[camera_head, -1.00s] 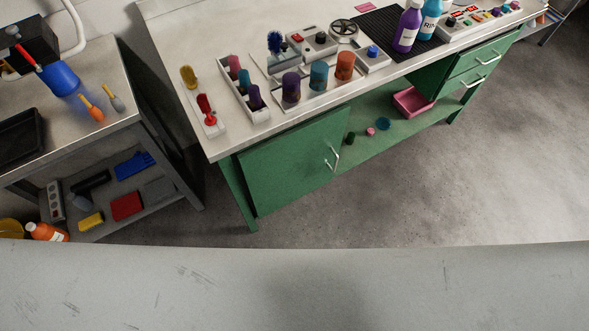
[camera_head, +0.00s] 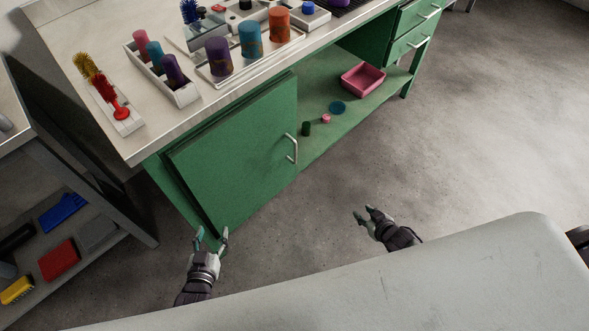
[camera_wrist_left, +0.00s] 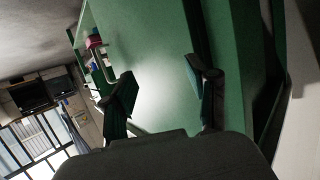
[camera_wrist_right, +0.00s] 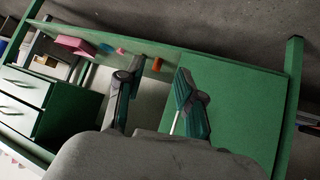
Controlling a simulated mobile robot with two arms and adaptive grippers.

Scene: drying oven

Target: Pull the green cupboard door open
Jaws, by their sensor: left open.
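The green cupboard door (camera_head: 240,145) is under the left end of the workbench and looks shut. Its pale bar handle (camera_head: 292,148) is near the door's right edge. My left gripper (camera_head: 212,231) is open and empty in front of the door's lower left corner, away from the handle. The left wrist view shows the door (camera_wrist_left: 155,60) beyond the spread fingers. My right gripper (camera_head: 365,211) is open and empty, over the floor to the right of and below the handle. In the right wrist view the handle (camera_wrist_right: 175,122) shows partly behind one finger.
The bench top (camera_head: 190,115) carries a tube rack, several coloured cups and brushes. A pink tray (camera_head: 362,79) lies on the open shelf right of the door. A dark shelf unit (camera_head: 110,235) stands at left. Floor in front is clear.

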